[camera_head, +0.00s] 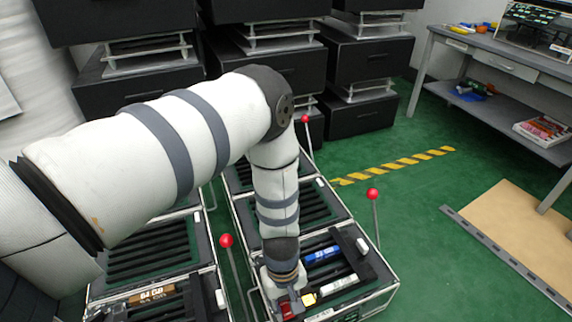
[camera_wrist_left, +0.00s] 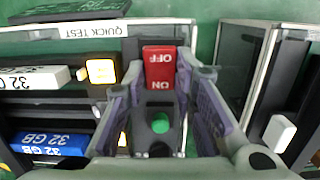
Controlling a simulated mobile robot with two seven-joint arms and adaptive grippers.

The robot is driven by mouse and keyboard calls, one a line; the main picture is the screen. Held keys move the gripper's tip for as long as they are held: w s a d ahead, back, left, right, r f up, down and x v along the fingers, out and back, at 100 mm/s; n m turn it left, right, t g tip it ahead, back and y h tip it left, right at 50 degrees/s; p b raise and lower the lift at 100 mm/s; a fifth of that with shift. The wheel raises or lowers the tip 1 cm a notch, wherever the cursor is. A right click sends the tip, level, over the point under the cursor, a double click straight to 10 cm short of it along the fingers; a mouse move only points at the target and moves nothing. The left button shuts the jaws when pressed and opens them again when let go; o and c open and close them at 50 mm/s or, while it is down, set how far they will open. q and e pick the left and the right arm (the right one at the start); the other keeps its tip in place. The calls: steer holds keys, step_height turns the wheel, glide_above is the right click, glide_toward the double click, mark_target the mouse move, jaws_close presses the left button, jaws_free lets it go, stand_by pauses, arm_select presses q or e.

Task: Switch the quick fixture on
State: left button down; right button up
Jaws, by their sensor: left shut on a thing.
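The quick fixture (camera_head: 378,268) is a framed box at the bottom middle of the head view; its QUICK TEST label (camera_wrist_left: 92,30) shows in the left wrist view. Its red switch (camera_wrist_left: 158,62), marked OFF and ON, shows upside down; part of it also shows in the head view (camera_head: 287,310). My left gripper (camera_wrist_left: 160,75) reaches down over the fixture, its fingers on either side of the switch, shut on it. A yellow-white lit square (camera_wrist_left: 101,71) is beside the switch. A green button (camera_wrist_left: 159,150) lies between the fingers. My right gripper is not in view.
A blue 32 GB stick (camera_head: 322,255) and a white 32 GB stick (camera_head: 338,285) lie in the fixture. Red-knobbed levers stand close by, one at left (camera_head: 226,240) and one at right (camera_head: 372,194). Another fixture (camera_head: 150,250) stands at left. Green floor is free at right.

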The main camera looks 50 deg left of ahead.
mark_target(284, 303)
arm_select(q)
steer(key=c, duration=1.3)
jaws_free()
steer(key=r, duration=0.8)
steer(key=a+r, duration=0.1)
steer(key=r, duration=0.3)
steer(key=shift+w+a, duration=0.1)
steer(key=shift+w, duration=0.15)
